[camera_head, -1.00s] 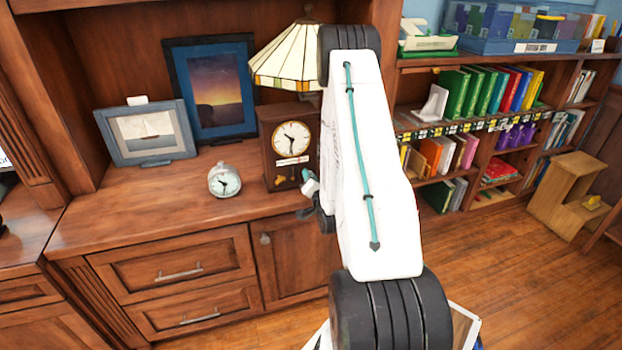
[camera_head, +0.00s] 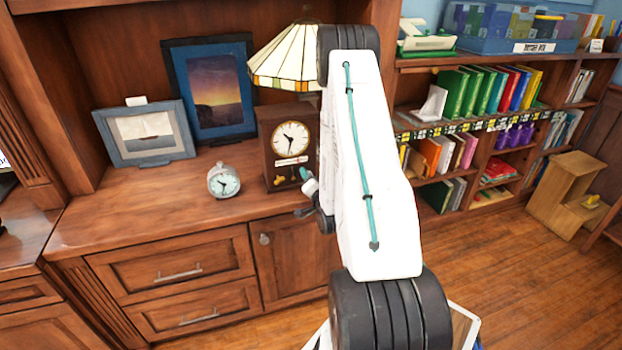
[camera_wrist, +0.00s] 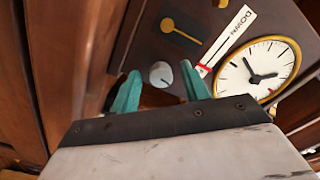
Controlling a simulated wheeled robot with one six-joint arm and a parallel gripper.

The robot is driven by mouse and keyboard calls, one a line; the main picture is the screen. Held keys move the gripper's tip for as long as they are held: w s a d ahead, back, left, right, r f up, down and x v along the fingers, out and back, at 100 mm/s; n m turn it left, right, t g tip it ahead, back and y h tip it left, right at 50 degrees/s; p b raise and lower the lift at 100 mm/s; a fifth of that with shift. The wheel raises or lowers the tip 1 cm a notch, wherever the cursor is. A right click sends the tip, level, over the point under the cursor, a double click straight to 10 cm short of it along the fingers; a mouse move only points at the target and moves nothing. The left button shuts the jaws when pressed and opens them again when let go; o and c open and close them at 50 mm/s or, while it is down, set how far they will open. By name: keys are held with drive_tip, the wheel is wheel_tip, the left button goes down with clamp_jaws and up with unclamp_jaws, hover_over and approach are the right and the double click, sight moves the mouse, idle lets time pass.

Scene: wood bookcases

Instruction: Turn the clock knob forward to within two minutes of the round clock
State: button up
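A dark wooden clock (camera_head: 267,149) stands on the cabinet top, with a cream dial (camera_head: 291,138) in a gold rim. The dial also shows tilted at the right of the wrist view (camera_wrist: 256,62). A small silver round clock (camera_head: 224,182) stands to its left; its hands are too small to read exactly. A grey round knob (camera_wrist: 161,74) with a dark mark is on the wooden clock's front. My gripper (camera_wrist: 161,68) is open, with its teal fingers apart on either side of the knob in the wrist view. I cannot tell whether they touch it. In the head view my arm hides most of the gripper.
A white label with a red marker (camera_wrist: 228,40) and a yellow pendulum-like piece (camera_wrist: 180,30) are close to the fingers. A stained-glass lamp (camera_head: 285,62) stands behind the clock. Picture frames (camera_head: 150,165) stand to the left. The cabinet top (camera_head: 130,205) is clear in front.

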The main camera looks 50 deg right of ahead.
drive_tip(key=v, duration=0.8)
drive_tip(key=shift+d, duration=0.1)
idle(0.4)
